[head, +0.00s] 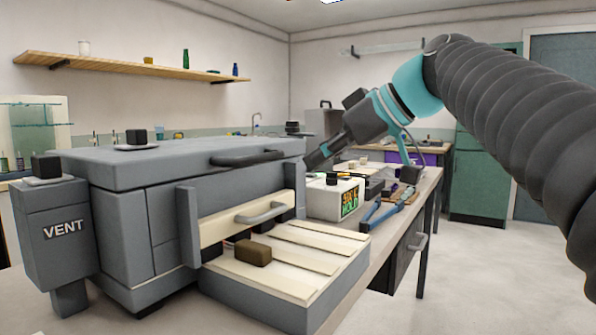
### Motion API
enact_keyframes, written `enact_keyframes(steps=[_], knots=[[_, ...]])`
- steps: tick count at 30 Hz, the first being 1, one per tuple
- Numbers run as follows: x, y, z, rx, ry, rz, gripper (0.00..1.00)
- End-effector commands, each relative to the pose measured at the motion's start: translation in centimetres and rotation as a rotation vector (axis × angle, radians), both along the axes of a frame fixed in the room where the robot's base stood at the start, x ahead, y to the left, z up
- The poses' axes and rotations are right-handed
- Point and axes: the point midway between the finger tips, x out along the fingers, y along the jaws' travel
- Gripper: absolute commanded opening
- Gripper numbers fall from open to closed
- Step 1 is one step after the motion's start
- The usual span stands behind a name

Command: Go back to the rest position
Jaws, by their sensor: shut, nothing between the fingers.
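My gripper (315,158) is raised over the bench, at the end of my arm that reaches in from the right. It points down and to the left, near the right end of a large grey box-shaped apparatus (140,180). Its fingers are small in view, look closed, and hold nothing that I can see. A dark handle (247,158) on the apparatus lid is to the left of the gripper. I see no glass rod that I can pick out with certainty.
A grey ledge with pale strips (300,240) bears a brown block (253,253). A vent box (62,225) stands at the left. A white device with a colourful display (335,198) and a blue tool (382,212) lie below the gripper. The floor at the right is clear.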

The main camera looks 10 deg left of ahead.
Motion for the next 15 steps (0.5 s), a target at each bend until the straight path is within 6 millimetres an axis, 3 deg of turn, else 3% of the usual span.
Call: enact_keyframes(steps=[9, 11, 15], knots=[[-0.9, -2.2, 1.1, -0.004, 0.011, -0.018, 0.00], [-1.2, -2.7, 0.3, -0.010, 0.033, -0.050, 0.00], [-2.2, -4.8, -3.4, -0.044, 0.124, -0.199, 0.00]])
